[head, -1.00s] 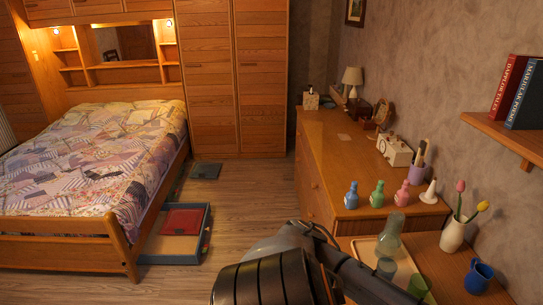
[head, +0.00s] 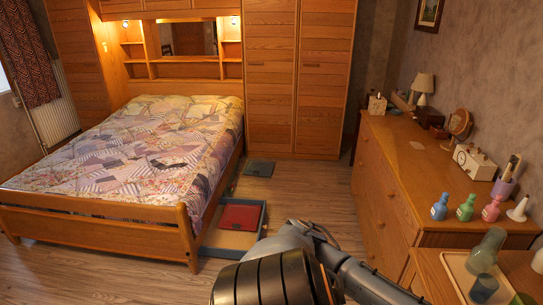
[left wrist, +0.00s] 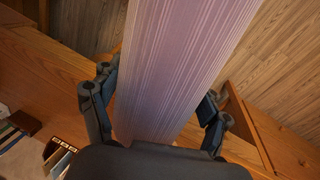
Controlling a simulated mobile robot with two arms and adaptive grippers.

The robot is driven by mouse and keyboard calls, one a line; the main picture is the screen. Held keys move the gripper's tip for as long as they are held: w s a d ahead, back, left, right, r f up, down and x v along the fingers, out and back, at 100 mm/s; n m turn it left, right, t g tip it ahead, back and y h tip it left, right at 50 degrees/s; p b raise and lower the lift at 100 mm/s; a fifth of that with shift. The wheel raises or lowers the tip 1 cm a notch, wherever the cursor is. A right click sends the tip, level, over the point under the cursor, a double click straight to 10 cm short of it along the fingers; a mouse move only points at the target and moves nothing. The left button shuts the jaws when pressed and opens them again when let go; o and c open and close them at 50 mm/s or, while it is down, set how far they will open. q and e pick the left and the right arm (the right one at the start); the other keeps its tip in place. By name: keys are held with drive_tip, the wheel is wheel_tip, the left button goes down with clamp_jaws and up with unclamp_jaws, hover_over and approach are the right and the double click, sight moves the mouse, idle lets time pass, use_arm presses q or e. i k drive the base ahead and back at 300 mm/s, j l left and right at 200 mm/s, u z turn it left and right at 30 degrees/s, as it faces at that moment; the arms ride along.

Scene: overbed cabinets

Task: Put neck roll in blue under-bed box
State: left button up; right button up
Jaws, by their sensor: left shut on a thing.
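The neck roll (left wrist: 190,45) is a long lilac piece with fine pale stripes. In the left wrist view it stretches up from the palm and out of the picture at the top. My left gripper (left wrist: 160,88) is shut on it, with fingers on both sides. The blue under-bed box (head: 263,222) lies open on the floor beside the bed in the head view. A flat red thing (head: 241,216) is in it. My arm hides the box's near right part. The neck roll and both grippers are out of sight in the head view.
The bed (head: 110,213) stands left of the box. A dark flat thing (head: 260,168) lies on the floor beyond it. A long dresser (head: 385,195) and a side table with a tray (head: 455,270) and glassware stand at right.

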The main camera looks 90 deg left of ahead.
sight(232, 245)
drive_tip(key=j+u, duration=0.1)
drive_tip(key=u, duration=3.55)
drive_tip(key=i+l+u, duration=0.15)
drive_tip(key=i+l, duration=0.2)
drive_tip(key=i+l+u, duration=0.1)
drive_tip(key=i+l, duration=0.25)
drive_tip(key=l, duration=0.2)
drive_tip(key=i+l+u, duration=0.15)
drive_tip(key=i+l, duration=0.15)
drive_tip(key=l, duration=0.2)
drive_tip(key=i+l, duration=0.3)
drive_tip(key=l, duration=0.15)
drive_tip(key=i+l, duration=0.25)
drive_tip(key=l, duration=0.2)
drive_tip(key=i+l, duration=0.3)
drive_tip(key=l, duration=0.15)
drive_tip(key=i+l, duration=0.25)
drive_tip(key=l, duration=0.2)
drive_tip(key=i+l, duration=0.3)
drive_tip(key=l, duration=0.15)
drive_tip(key=i+l, duration=0.25)
drive_tip(key=l, duration=0.2)
